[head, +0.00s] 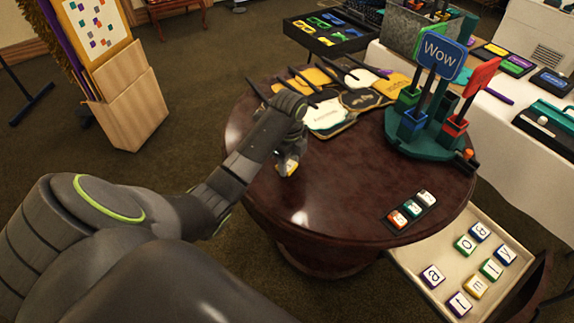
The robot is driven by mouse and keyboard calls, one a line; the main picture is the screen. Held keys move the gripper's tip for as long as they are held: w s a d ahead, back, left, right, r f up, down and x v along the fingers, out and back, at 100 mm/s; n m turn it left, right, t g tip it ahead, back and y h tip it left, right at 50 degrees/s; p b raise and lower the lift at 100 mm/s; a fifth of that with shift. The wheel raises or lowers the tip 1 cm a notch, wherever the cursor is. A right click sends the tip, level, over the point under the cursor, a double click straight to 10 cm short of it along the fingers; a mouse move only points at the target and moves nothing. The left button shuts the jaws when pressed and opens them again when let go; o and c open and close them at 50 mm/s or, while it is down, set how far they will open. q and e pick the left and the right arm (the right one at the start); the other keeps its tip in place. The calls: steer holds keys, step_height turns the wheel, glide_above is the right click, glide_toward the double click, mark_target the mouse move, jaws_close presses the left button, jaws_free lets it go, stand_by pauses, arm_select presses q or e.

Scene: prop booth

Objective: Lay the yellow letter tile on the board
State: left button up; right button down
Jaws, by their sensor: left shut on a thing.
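My left gripper (290,157) is shut on a small white and yellow tile (288,167), held over the left part of the round dark table (330,190); its letter cannot be read, being largely hidden by the fingers. The black board (393,224) lies near the table's right front edge, well to the right of the gripper. It carries a row of letter tiles (411,209), orange, green and white-topped among them. Another yellow-edged tile (475,287) lies in the cream tray (407,262) below the table. My right gripper is not in view.
Several other letter tiles lie in the tray. A teal stand (421,148) with a blue "Wow" sign (441,54) and a red sign stands at the table's back right. Cards and masks (330,117) lie at the back. The table between gripper and board is clear.

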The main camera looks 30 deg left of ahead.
mark_target(289, 165)
arm_select(q)
steer(key=shift+r, duration=0.15)
steer(key=shift+r, duration=0.25)
step_height(289, 165, up, 9)
steer(key=p, duration=0.8)
steer(key=shift+r, duration=0.15)
steer(key=shift+r, duration=0.15)
